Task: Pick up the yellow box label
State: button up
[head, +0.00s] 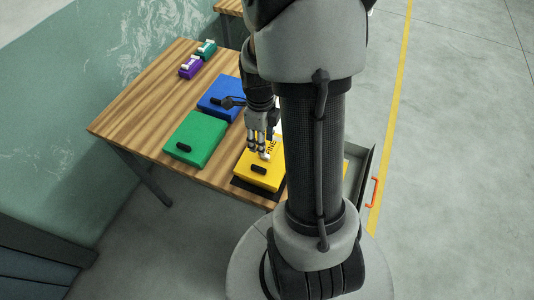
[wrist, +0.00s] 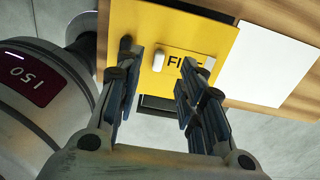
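A yellow panel lettered "FI…" (wrist: 215,35) fills the top of the wrist view. In the head view it is the flat yellow box (head: 256,178) at the table's near edge, with a black handle. Small white pieces (wrist: 158,62) show on the yellow between my fingers; they also show in the head view (head: 265,155). Contact cannot be told.
Green (head: 196,138) and blue (head: 219,95) flat boxes lie left and behind on the wooden table (head: 135,112). Small purple (head: 190,68) and teal (head: 206,48) blocks with white tops stand at the back. A white panel (wrist: 268,65) lies beside the yellow box.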

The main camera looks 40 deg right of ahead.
jog(key=shift+f+b, duration=1.1)
jog(key=shift+f, duration=2.05)
jog(key=shift+r, duration=0.1)
jog(key=shift+c, duration=0.2)
jog(key=c, duration=0.8)
notch_tip(320, 180, up, 19)
jog(key=p, duration=0.6)
notch_tip(320, 180, down, 12)
jog(key=b, duration=0.6)
